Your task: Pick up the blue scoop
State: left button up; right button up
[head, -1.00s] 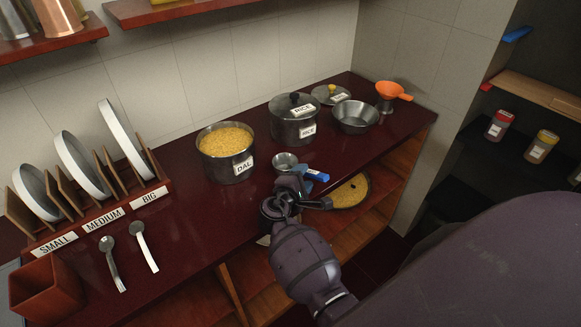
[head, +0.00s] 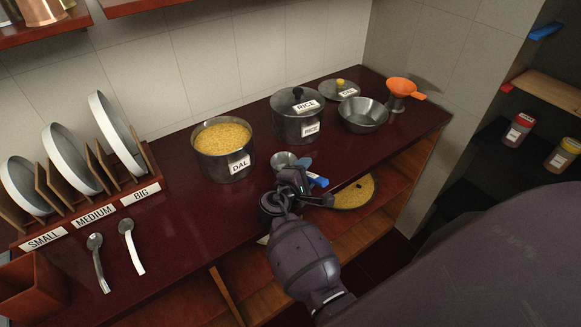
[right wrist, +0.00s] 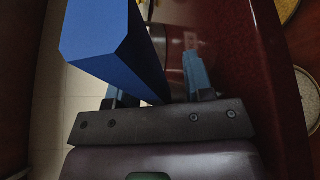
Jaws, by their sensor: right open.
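The blue scoop has a small metal bowl (head: 284,160) and a blue handle (head: 318,181). It is at the front edge of the dark red counter, in front of the dal pot. My right gripper (head: 304,172) is at the handle and hides part of it in the head view. In the right wrist view the blue handle (right wrist: 120,45) looms large at the upper left, close to the open fingers (right wrist: 157,85). It covers much of the left finger. I cannot tell whether the handle is fully between the fingers. My left gripper is not in view.
Two spoons (head: 131,247) lie at the left by the plate rack (head: 95,214). A shelf is below the counter.

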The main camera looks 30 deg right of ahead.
jog(key=shift+a, duration=0.1)
jog(key=shift+c, duration=1.1)
grip_shut()
jog(key=shift+r, duration=0.1)
